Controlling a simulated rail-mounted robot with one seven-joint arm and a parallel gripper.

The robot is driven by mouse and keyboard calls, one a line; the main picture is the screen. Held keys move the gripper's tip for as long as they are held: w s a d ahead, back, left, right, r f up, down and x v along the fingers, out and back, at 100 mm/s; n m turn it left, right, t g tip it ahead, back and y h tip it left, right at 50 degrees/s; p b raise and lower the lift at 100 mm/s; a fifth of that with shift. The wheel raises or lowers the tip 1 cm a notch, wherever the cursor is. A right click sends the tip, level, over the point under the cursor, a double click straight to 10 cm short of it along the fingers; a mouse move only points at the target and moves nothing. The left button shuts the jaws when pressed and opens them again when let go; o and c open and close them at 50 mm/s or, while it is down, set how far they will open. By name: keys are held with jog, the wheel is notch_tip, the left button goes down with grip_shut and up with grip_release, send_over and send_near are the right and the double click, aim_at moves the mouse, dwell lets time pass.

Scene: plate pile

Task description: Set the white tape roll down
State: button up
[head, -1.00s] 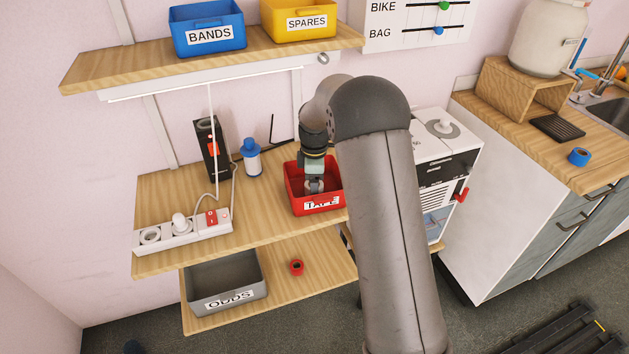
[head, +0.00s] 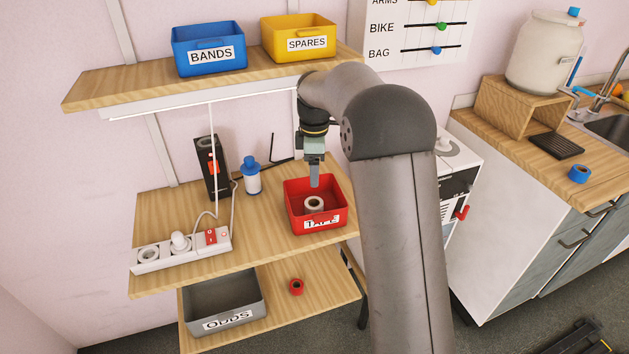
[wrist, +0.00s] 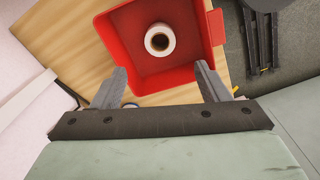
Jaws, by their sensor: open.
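The white tape roll (head: 315,203) lies in the red bin labelled TAPE (head: 329,221), on the bin's floor. In the wrist view the roll (wrist: 159,40) rests inside the red bin (wrist: 118,50), apart from its walls, with its hole facing up. My gripper (head: 314,182) is above the bin. In the wrist view my gripper (wrist: 161,82) has its two fingers spread wide with nothing between them. The roll is beyond the fingertips, not touching them.
The bin stands on the middle wooden shelf (head: 262,222). A power strip (head: 180,250) and a blue-capped bottle (head: 251,178) are to its left. The upper shelf (head: 120,83) overhangs behind. A red tape roll (head: 296,287) lies on the lower shelf beside the grey ODDS bin (head: 224,303).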

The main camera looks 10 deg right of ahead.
jog(key=s+r+m, duration=0.2)
jog(key=s+m, duration=0.2)
jog(key=s, duration=0.5)
jog(key=s+r+m, duration=0.2)
jog(key=s+m, duration=0.1)
jog(key=s, duration=0.6)
jog(key=s+f+m, duration=0.2)
jog(key=s+m, duration=0.2)
jog(key=s, duration=0.5)
jog(key=s+f+m, duration=0.3)
jog(key=s+m, duration=0.1)
jog(key=s, duration=0.5)
jog(key=shift+s+a, duration=0.2)
jog(key=shift+a, duration=0.05)
